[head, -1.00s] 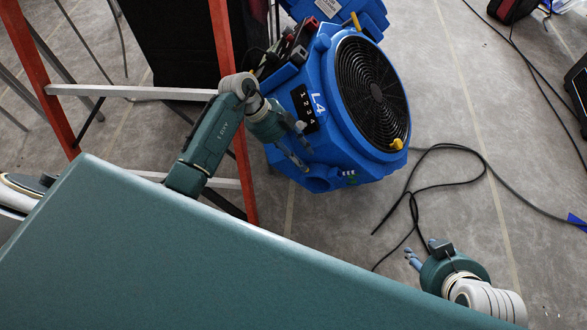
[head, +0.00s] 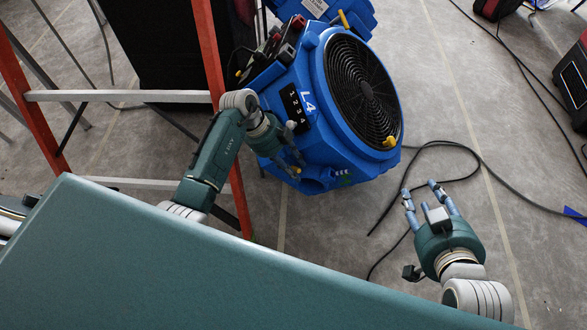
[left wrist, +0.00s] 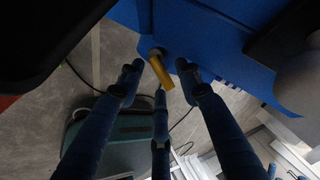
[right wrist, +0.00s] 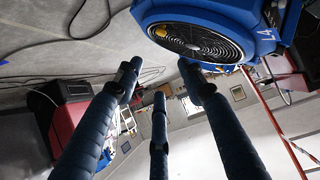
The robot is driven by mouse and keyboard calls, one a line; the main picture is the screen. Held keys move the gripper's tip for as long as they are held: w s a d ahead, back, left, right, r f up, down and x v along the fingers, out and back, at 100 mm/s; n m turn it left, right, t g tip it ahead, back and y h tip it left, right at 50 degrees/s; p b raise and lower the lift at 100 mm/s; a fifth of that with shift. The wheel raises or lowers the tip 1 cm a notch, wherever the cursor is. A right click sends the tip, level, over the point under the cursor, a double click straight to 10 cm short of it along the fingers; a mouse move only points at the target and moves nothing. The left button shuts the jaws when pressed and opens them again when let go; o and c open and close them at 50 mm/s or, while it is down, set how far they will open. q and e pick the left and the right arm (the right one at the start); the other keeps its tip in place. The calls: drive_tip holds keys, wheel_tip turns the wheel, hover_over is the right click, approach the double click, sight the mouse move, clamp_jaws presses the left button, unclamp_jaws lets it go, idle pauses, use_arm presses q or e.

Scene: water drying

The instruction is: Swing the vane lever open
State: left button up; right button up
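The blue air mover (head: 330,105), marked L4, stands on the floor at the top middle of the head view. A yellow lever (left wrist: 161,70) on its blue casing shows in the left wrist view; only a speck of it (head: 297,169) shows in the head view. My left gripper (head: 290,163) is at the casing's lower front. Its fingers are spread, with the lever between the two upper fingertips; I cannot tell whether they touch it. My right gripper (head: 424,194) is open and empty, right of the air mover and apart from it.
A yellow knob (head: 389,141) sits at the edge of the round black grille (head: 364,88). An orange ladder (head: 210,60) stands close left of my left arm. A black cable (head: 430,146) lies on the floor. A dark red-edged case (head: 573,85) is at the right.

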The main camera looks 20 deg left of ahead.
use_arm(q)
drive_tip(key=shift+d+f, duration=0.2)
drive_tip(key=shift+f, duration=0.15)
clamp_jaws()
use_arm(e)
drive_tip(key=shift+w+a+r+t, duration=0.25)
drive_tip(key=shift+w+r+t, duration=0.2)
drive_tip(key=shift+r, duration=0.2)
use_arm(q)
drive_tip(key=shift+r, duration=0.1)
